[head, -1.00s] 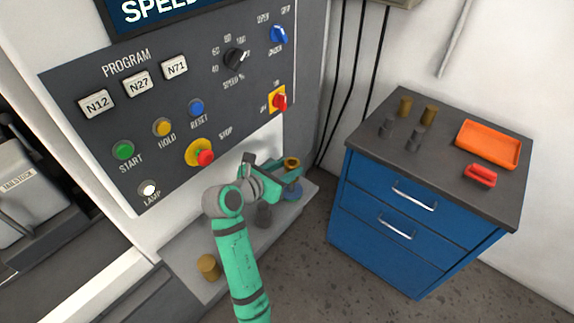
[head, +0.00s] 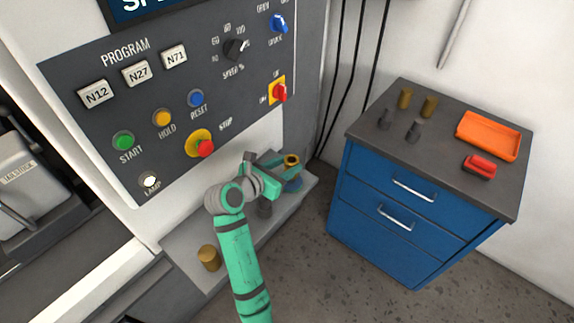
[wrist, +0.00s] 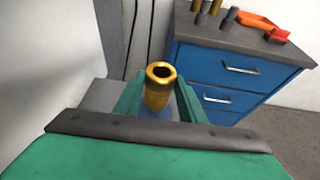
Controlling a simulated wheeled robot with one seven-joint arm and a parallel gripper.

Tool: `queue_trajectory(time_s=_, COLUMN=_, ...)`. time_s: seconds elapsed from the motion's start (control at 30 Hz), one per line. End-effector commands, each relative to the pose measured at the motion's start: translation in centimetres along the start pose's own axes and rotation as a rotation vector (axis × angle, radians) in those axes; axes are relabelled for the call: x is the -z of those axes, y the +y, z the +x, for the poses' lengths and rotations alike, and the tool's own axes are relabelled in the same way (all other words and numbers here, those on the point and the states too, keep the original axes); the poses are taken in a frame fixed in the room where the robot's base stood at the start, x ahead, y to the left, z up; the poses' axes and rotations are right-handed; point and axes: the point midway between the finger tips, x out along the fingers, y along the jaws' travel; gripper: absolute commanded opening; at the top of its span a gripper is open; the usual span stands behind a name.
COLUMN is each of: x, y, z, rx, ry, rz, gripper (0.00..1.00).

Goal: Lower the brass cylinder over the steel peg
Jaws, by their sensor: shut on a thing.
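My gripper (head: 285,168) is shut on a brass cylinder (head: 291,161), near the right end of the grey ledge under the control panel. In the wrist view the brass cylinder (wrist: 158,90) stands between the fingers, roughly upright, with its open top showing a dark bore. I cannot tell whether a steel peg is inside or under the cylinder; the cylinder and fingers hide that spot.
The control panel (head: 100,130) rises behind. A blue cabinet (head: 400,210) at right bears small cylinders, an orange tray (head: 488,137) and a red item (head: 479,165).

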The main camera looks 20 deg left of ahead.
Motion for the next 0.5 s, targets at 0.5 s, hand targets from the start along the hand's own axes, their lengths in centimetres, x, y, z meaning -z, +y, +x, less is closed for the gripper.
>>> queue_trajectory(time_s=0.5, x=0.16, y=-0.08, z=0.18, rx=0.001, ry=-0.004, rz=0.002, gripper=0.0)
